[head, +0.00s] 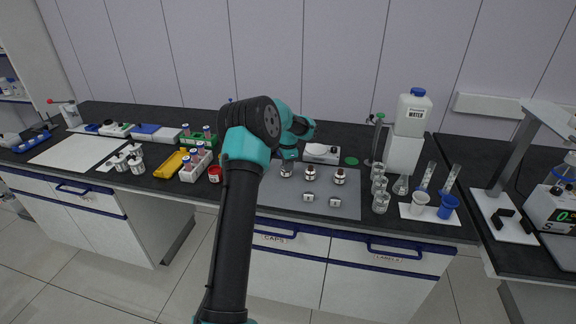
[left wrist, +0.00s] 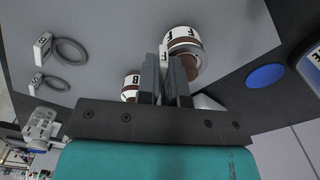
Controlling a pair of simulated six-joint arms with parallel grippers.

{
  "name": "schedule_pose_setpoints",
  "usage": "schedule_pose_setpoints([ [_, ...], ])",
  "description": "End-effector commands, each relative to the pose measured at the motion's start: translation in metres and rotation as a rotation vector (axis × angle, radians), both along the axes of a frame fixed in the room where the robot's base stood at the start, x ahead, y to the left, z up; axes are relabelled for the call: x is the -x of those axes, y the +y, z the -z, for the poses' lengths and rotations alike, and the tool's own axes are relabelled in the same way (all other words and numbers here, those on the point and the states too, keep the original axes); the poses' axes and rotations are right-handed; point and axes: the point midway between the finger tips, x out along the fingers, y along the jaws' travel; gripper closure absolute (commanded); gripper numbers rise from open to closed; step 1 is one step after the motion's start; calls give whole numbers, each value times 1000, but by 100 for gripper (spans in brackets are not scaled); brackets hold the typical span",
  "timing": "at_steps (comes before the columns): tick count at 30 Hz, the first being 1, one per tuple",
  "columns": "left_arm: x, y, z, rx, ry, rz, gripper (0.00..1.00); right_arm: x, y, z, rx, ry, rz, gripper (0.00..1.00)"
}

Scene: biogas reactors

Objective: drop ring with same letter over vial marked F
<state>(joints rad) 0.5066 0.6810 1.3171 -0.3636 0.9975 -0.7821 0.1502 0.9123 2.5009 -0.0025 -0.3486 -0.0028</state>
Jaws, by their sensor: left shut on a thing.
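In the left wrist view, the vial marked F (left wrist: 181,37) is brown with a white lettered band and stands close to my fingertips. My left gripper (left wrist: 166,72) is shut on the white tag (left wrist: 163,56) of a grey ring; its letter looks like F but is partly hidden. The ring (left wrist: 192,70) shows at the vial; I cannot tell whether it is around it or beside it. In the head view, my left gripper (head: 288,156) is over the leftmost of three vials (head: 286,171). My right gripper is not in view.
A vial marked B (left wrist: 130,86) stands near my fingers. Two other tagged rings (left wrist: 70,50) (left wrist: 57,84) lie on the grey mat (head: 270,199). Glass beakers (head: 379,187) and a water bottle (head: 411,115) stand to the right.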

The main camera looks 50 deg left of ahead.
Motion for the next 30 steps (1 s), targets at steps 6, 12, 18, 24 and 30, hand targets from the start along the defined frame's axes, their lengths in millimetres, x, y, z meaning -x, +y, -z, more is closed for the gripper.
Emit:
schedule_pose_setpoints([
  [6, 0, 0, 0, 0, 0, 0, 90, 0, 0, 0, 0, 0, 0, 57],
  [12, 0, 0, 0, 0, 0, 0, 71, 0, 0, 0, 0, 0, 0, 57],
  [18, 0, 0, 0, 0, 0, 0, 63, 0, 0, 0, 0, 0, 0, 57],
  [24, 0, 0, 0, 0, 0, 0, 48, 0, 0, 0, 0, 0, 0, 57],
  [30, 0, 0, 0, 0, 0, 0, 41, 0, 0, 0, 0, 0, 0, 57],
])
